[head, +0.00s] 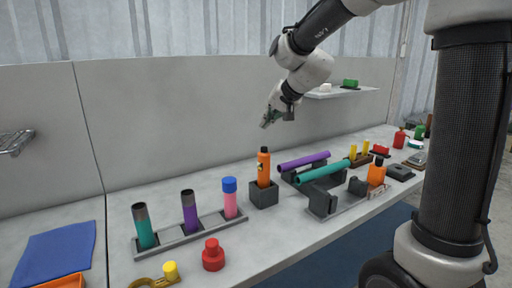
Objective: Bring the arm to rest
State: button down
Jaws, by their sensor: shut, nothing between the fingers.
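My gripper (274,115) hangs in the air in front of the grey back panel, above the workbench (120,209). It is at the end of my white arm, which comes in from the upper right. Its fingers are small in the view; they are shut and I see nothing held. It is apart from everything on the bench. The orange bottle (263,167) in a dark square holder stands below it.
A grey rack (190,233) holds teal, purple and pink tubes. A purple tube (303,162) and a teal tube (322,171) lie on dark cradles. A red knob-shaped part (213,255) is near the front edge. A wall shelf (340,91) is right of my gripper.

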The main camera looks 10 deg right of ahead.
jog(key=s+d+f+n+g+h, duration=0.1)
jog(key=s+d, duration=0.3)
jog(key=s, duration=0.7)
jog(key=s+d+f+n+g+h, duration=0.1)
jog(key=s+d, duration=0.4)
jog(key=s, duration=0.7)
jog(key=s+d+f+n+g+h, duration=0.1)
jog(key=s+d, duration=0.4)
jog(key=s, duration=0.6)
jog(key=shift+s+f+n+g+h, duration=0.15)
jog(key=shift+f+n+g+h, duration=0.2)
jog(key=shift+n+g, duration=0.2)
